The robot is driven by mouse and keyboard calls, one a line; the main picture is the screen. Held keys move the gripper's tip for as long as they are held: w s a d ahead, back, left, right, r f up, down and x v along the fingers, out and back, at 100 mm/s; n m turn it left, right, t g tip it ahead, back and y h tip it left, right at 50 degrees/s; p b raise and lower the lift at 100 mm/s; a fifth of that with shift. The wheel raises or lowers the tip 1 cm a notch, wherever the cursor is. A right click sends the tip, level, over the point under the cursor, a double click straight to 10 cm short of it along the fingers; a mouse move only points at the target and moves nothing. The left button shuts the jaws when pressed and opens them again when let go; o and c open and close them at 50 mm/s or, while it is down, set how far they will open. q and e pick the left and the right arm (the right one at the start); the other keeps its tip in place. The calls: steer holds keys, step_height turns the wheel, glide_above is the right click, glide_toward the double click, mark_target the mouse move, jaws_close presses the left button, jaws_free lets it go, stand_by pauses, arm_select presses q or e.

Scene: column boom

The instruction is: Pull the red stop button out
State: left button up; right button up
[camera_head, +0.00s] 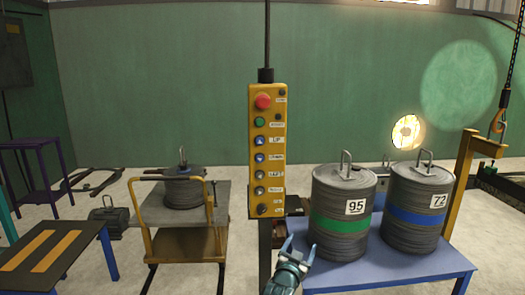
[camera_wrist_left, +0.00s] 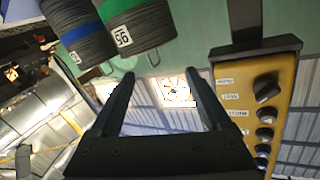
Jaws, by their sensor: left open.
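The red stop button (camera_head: 263,102) is the round red cap near the top of a yellow control box (camera_head: 252,150), which hangs upright from a dark cable. My left gripper (camera_head: 299,245) is open and empty, below and to the right of the box, well apart from the button. In the left wrist view, the open fingers (camera_wrist_left: 168,77) have nothing between them. The lower part of the box (camera_wrist_left: 288,110) shows at the right there, with a black knob (camera_wrist_left: 266,87), and the red button is out of that view. My right gripper is not in view.
Two grey ribbed drums, one with a green band (camera_head: 341,228) and one with a blue band (camera_head: 413,213), stand on a blue table (camera_head: 400,272) right of my gripper. A yellow trolley (camera_head: 190,245) stands left of the box. A hook (camera_head: 499,122) hangs at the far right.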

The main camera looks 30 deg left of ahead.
arm_select(q)
steer(key=s+a+r+t+y+p, duration=0.1)
steer(key=a+r+t+p, duration=0.2)
steer(key=r, duration=0.6)
steer(key=s+a+r+t+y+p, duration=0.1)
steer(key=a+r+p, duration=0.25)
steer(key=r, duration=0.55)
steer(key=n+t+y+p, duration=0.1)
steer(key=t+y+p, duration=0.3)
steer(key=p, duration=0.4)
glide_toward(263, 103)
steer(key=p+x, duration=0.9)
steer(key=x, duration=0.1)
steer(key=shift+w+r, duration=0.1)
steer(key=shift+r, duration=0.05)
steer(key=shift+w+a+r+p, duration=0.15)
steer(key=shift+w+p, duration=0.1)
steer(key=shift+p, duration=0.05)
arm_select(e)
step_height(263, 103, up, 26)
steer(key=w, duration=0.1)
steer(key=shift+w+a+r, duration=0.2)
arm_select(q)
jaws_close()
